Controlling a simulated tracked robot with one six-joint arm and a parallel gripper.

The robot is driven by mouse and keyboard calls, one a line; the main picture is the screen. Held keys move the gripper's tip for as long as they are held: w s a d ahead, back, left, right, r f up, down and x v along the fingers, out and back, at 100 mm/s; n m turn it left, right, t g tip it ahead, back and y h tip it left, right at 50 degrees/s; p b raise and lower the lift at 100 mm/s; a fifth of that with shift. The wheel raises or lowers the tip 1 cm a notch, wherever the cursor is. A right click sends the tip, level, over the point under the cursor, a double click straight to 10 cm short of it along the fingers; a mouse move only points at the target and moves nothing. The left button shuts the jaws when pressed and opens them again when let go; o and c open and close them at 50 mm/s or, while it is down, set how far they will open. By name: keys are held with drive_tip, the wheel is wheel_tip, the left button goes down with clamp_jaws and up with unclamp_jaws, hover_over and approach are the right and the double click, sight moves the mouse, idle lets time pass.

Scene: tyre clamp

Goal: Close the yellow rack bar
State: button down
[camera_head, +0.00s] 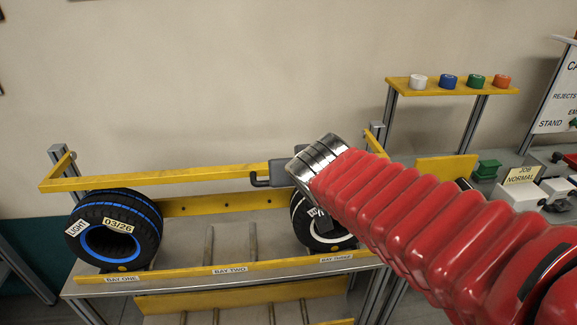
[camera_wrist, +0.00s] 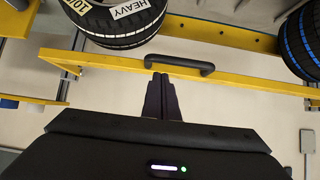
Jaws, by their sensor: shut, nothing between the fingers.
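The yellow rack bar (camera_head: 160,177) runs across the rack above the tyres in the head view, from a bent left end near the post towards my arm. Its dark handle (camera_head: 262,181) shows just left of my arm's silver end. In the wrist view the bar (camera_wrist: 245,81) crosses the picture, with the black handle (camera_wrist: 180,65) on it. My gripper (camera_wrist: 161,76) is shut and empty, its fingertips right by the handle; whether they touch it I cannot tell. In the head view my arm hides the fingers and the bar's right part.
A blue-striped tyre (camera_head: 150,232) stands in bay one and a white-striped tyre (camera_head: 300,220), partly hidden, in bay three. Bay two is empty. A yellow shelf (camera_head: 440,90) with coloured caps stands at the back right. A job sign (camera_head: 521,175) is on the right bench.

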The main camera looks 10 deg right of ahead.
drive_tip(key=s+f, duration=0.3)
drive_tip(key=s, duration=0.6)
drive_tip(key=shift+a+f, duration=0.25)
drive_tip(key=shift+f, duration=0.05)
idle(0.5)
drive_tip(key=s+d+f+g, duration=0.1)
drive_tip(key=s+g, duration=0.1)
drive_tip(key=s, duration=0.4)
drive_tip(key=s+d+f+g, duration=0.2)
drive_tip(key=s+g, duration=0.1)
drive_tip(key=s, duration=0.2)
drive_tip(key=shift+s+d+f+n+y, duration=0.15)
drive_tip(key=shift+s+f+n+y, duration=0.15)
drive_tip(key=shift+s+n, duration=0.1)
